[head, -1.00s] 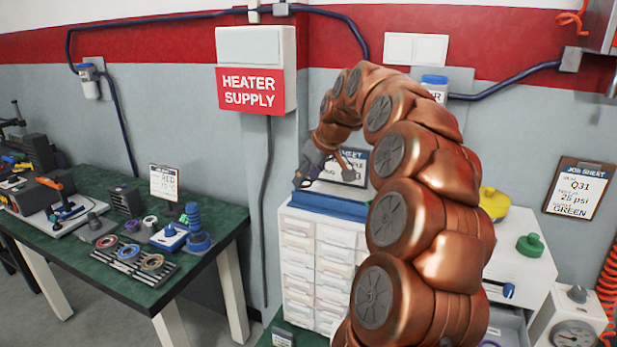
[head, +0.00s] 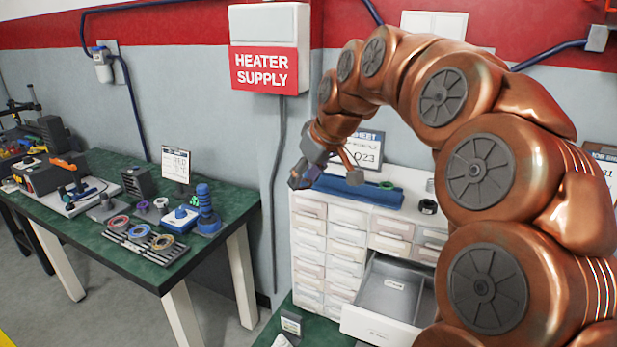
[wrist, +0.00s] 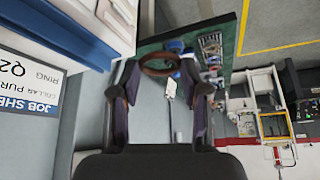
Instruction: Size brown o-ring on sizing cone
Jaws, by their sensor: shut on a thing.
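My gripper (wrist: 160,90) is shut on the brown o-ring (wrist: 160,64), which spans its fingertips in the wrist view. The sizing cone (head: 207,210), a blue stepped cone, stands upright near the right end of the green bench (head: 110,258). My gripper is to the right of the cone and apart from it.
A rack (head: 128,248) with several coloured rings lies at the bench's front. A blue-and-white device (head: 181,219) and a job card (head: 176,164) stand beside the cone. The white cabinet (head: 325,240) has an open drawer (head: 385,305). Floor is clear before the bench.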

